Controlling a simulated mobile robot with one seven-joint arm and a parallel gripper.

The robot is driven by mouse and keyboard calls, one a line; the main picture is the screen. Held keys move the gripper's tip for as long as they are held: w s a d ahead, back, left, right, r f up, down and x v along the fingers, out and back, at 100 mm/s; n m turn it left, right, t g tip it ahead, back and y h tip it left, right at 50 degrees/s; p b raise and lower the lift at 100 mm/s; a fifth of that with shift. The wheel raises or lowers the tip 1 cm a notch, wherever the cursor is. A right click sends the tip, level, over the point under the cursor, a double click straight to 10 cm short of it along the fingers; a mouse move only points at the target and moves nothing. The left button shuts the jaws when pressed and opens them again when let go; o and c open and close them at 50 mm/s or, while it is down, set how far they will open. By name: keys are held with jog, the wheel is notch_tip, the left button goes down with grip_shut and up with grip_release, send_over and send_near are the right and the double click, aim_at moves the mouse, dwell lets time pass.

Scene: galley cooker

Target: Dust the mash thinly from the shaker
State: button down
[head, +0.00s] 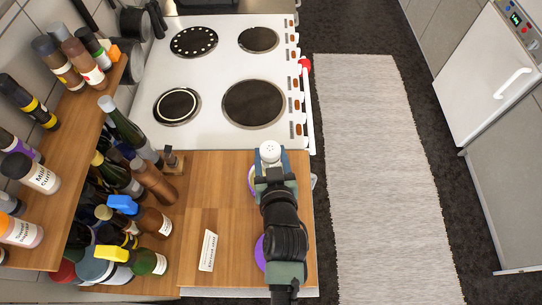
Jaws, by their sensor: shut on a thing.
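My gripper (271,176) is shut on the shaker (270,151), whose white top with small dark holes shows just beyond the fingers. The holed top faces up toward the camera, so the shaker looks roughly upright. It is over the wooden counter near the cooker's front edge; its height cannot be told. A round rim (251,181), pale and purple, shows beside my gripper on the left and is mostly hidden under it. A purple round thing (260,253) is partly hidden by my arm. I cannot make out the mash.
The white cooker (220,70) has several hotplates and lies behind the shaker. Bottles (150,180) crowd the counter's left side, below a wooden shelf (75,130) of jars. A white card (208,250) lies on the counter. Bare wood (205,180) is clear left of my gripper.

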jog(key=shift+s+r+n+p, duration=0.15)
jog(key=shift+r+n+p, duration=0.25)
jog(key=shift+p, duration=0.25)
jog(key=shift+d+f+h, duration=0.1)
jog(key=shift+f+h, duration=0.1)
jog(key=shift+h, duration=0.3)
jog(key=shift+d+r+n+p, duration=0.1)
jog(key=shift+d+n+p, duration=0.1)
jog(key=shift+n+p, duration=0.3)
jog(key=shift+d+n+h, duration=0.2)
jog(key=shift+n+h, duration=0.3)
jog(key=shift+h, duration=0.1)
jog(key=shift+d+f+n+h+b, duration=0.2)
jog(key=shift+n+h+b, duration=0.1)
jog(key=shift+n+b, duration=0.25)
jog(key=shift+b, duration=0.3)
jog(key=shift+d+r+n, duration=0.1)
jog(key=shift+n, duration=0.15)
jog(key=shift+f+h+b, duration=0.2)
jog(key=shift+h+b, duration=0.2)
jog(key=shift+b, duration=0.15)
